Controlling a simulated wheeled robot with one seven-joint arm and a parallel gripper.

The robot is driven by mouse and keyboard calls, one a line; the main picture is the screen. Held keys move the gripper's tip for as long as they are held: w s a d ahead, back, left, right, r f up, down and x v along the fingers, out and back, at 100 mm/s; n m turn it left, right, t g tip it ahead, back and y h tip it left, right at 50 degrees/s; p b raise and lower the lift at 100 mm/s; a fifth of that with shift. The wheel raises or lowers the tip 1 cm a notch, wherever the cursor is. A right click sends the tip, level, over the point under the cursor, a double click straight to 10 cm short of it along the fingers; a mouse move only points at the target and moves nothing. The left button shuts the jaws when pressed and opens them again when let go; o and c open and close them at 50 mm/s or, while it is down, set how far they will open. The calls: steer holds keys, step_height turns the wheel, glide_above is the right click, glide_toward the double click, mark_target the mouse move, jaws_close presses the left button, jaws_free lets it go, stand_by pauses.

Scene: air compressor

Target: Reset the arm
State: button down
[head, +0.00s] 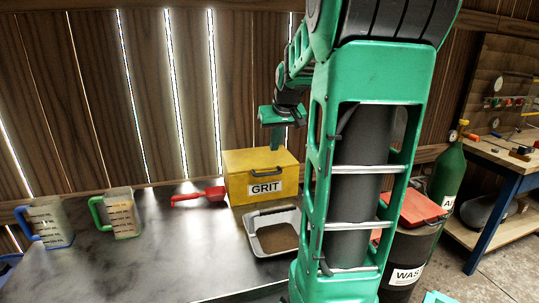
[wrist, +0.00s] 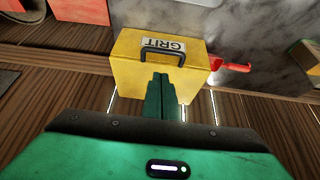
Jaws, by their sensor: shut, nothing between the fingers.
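My gripper (head: 278,142) is shut and empty, with its fingers together. In the head view it hangs over the back of the yellow GRIT box (head: 262,180), pointing down. In the wrist view the green fingers (wrist: 161,97) overlap the yellow GRIT box (wrist: 165,62), just below its dark handle in the picture. I cannot tell whether the fingertips touch the box. My arm rises in front of the right part of the head view and hides what lies behind it.
On the dark table (head: 150,262) are a red scoop (head: 204,196), a tray of brown grit (head: 275,235), a blue-handled jug (head: 48,222) and a green-handled jug (head: 121,213). A waste drum (head: 412,255) and a green cylinder (head: 449,178) stand right. A plank wall (head: 100,90) is close behind.

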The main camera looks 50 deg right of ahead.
steer(key=shift+v, duration=1.15)
steer(key=shift+a, duration=0.1)
steer(key=s+a+f+g+y, duration=0.1)
steer(key=s+a+f, duration=0.3)
steer(key=s+a, duration=0.3)
steer(key=s+a+f+g+y, duration=0.1)
steer(key=s+a+f+g, duration=0.1)
steer(key=s+a+f, duration=0.3)
steer(key=s+a+f+g+y, duration=0.1)
steer(key=s+a+f, duration=0.3)
steer(key=s+a, duration=0.5)
steer(key=shift+s+a+f+g, duration=0.2)
steer(key=shift+a+g, duration=0.1)
steer(key=shift+g, duration=0.2)
